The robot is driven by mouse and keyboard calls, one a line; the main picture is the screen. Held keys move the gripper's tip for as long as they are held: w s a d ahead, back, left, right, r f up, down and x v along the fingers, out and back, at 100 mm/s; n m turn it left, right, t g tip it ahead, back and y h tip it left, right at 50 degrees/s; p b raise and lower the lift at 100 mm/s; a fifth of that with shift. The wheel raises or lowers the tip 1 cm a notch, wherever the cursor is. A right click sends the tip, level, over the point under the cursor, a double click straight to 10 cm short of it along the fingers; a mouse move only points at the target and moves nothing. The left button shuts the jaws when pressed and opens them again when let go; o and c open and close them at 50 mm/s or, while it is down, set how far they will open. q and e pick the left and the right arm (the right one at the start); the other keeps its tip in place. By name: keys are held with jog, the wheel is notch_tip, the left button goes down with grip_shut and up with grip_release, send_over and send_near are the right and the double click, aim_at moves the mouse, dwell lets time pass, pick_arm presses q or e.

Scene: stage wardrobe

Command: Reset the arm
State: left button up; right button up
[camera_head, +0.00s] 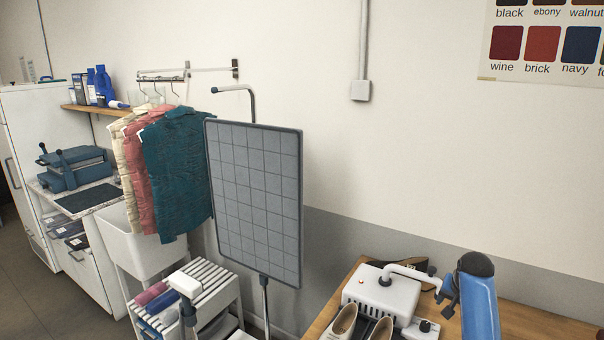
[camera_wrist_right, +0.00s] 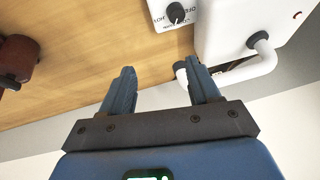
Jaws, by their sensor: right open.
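My right arm (camera_head: 478,305) shows in the head view as a blue link with a dark rounded joint, at the lower right over the wooden worktop (camera_head: 560,329). In the right wrist view my right gripper (camera_wrist_right: 160,68) is open, with two blue fingers apart and nothing between them. Bare wood shows between the fingers. The right finger appears close to a white bent tube in the picture; I cannot tell whether they touch. My left gripper is in neither view.
A white machine (camera_head: 381,291) with a bent tube stands on the worktop, with pale shoes (camera_head: 343,322) in front. A grey gridded panel (camera_head: 255,195) stands left of the worktop. Hanging garments (camera_head: 178,170) are farther left. A dark red object (camera_wrist_right: 15,62) lies left in the wrist view.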

jog(key=s+a+n+t+h+b, duration=0.15)
jog(key=s+a+n+t, duration=0.35)
jog(key=s+a+t, duration=0.85)
jog(key=s+a+f+y, duration=0.1)
jog(key=s+a, duration=0.1)
jog(key=s, duration=0.8)
jog(key=s+a+f+n+y+b, duration=0.1)
jog(key=s+a+f, duration=0.1)
jog(key=s, duration=0.8)
jog(key=s+a+f+n+y, duration=0.1)
jog(key=s+a+f, duration=0.1)
jog(key=s, duration=0.9)
jog(key=shift+a+f, duration=0.25)
jog(key=shift+a, duration=0.1)
